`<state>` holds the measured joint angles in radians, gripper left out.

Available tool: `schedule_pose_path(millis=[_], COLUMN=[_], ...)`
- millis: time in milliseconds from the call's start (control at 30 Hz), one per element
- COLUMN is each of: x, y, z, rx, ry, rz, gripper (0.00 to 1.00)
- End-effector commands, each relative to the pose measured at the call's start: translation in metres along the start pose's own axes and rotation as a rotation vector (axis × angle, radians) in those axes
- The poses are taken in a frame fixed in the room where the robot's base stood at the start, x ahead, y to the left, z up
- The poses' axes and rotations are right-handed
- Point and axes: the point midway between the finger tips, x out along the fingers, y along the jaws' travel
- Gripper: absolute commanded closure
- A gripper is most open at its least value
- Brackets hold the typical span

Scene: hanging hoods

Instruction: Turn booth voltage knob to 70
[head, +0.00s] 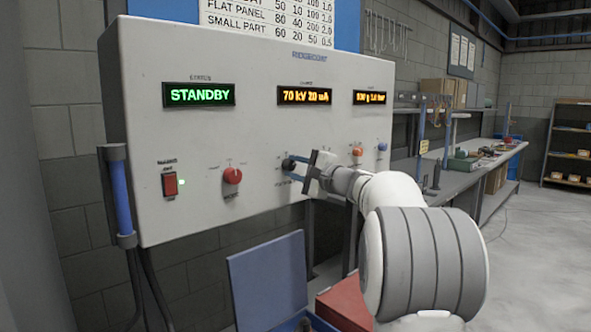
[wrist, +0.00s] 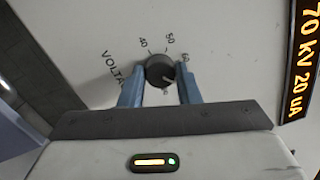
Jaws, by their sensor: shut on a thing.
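The black voltage knob (wrist: 160,71) sits on the pale panel, with part of the word VOLTAGE beside it and a printed scale with 40, 50 and 60 in the wrist view. A lower mark is partly hidden. The knob's light pointer line points to the lower right. My gripper (wrist: 160,84) has its two blue fingers on either side of the knob and is shut on it. In the head view the knob (head: 288,164) shows at my gripper (head: 297,170). The amber display (head: 305,96) reads 70 kV 20 uA.
A workbench (head: 490,170) stands at the right.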

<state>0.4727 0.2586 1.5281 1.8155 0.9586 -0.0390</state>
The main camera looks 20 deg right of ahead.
Motion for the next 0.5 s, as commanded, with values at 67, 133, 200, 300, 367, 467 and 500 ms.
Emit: schedule_pose_path(millis=[67, 133, 200, 300, 367, 467, 500], x=[0.0001, 0.0001, 0.0002, 0.0002, 0.0003, 0.0003, 0.0003], y=[0.0014, 0.0014, 0.0014, 0.0015, 0.0015, 0.0012, 0.0011], z=[-0.0004, -0.0003, -0.0002, -0.0002, -0.0001, 0.0, 0.0001], rx=[0.003, 0.003, 0.003, 0.002, 0.002, 0.002, 0.002], ry=[0.0, 0.0, 0.0, 0.0, 0.0, 0.0, -0.001], rz=[0.002, 0.002, 0.002, 0.002, 0.002, 0.002, 0.001], gripper=[0.93, 0.93, 0.93, 0.93, 0.67, 0.59, 0.56])
